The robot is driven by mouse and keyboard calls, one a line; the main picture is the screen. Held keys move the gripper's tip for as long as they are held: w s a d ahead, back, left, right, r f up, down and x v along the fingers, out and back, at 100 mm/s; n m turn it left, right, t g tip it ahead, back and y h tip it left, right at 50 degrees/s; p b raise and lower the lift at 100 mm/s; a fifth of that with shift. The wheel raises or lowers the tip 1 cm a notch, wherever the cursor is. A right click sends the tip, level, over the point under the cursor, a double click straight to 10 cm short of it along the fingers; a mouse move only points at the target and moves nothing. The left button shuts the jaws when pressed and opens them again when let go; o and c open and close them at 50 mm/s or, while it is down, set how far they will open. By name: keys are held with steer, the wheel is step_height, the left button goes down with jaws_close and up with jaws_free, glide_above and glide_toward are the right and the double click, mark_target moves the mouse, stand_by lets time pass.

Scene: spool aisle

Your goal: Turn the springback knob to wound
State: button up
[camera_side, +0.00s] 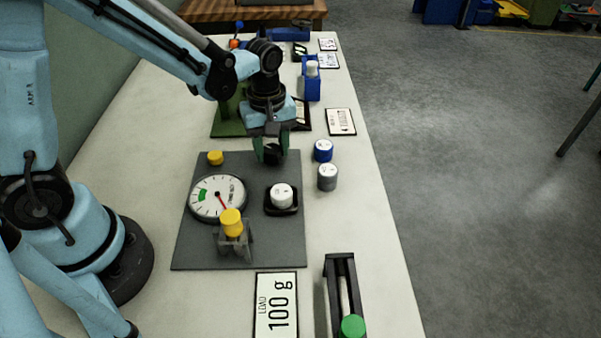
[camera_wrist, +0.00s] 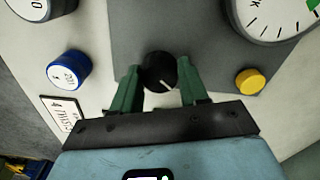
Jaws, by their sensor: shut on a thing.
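In the side view the knob is mostly hidden by the fingers. I cannot read any wound label beside it.
The grey plate (camera_side: 203,255) carries a dial (camera_side: 205,200) with a red needle, a yellow button (camera_side: 215,157), a yellow-topped post (camera_side: 232,222) and a white weight (camera_side: 282,194). Blue (camera_side: 323,150) and grey (camera_side: 327,177) weights stand right of it. A "100 g" card (camera_side: 276,305) lies in front.

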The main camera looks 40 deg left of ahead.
mark_target(272, 149)
steer(key=m, duration=0.5)
steer(key=shift+m, duration=0.3)
steer(key=m, duration=0.5)
steer(key=shift+m, duration=0.3)
steer(key=m, duration=0.5)
steer(key=shift+m, duration=2.4)
steer(key=o, duration=1.1)
steer(key=shift+c, duration=0.2)
step_height(272, 149, up, 12)
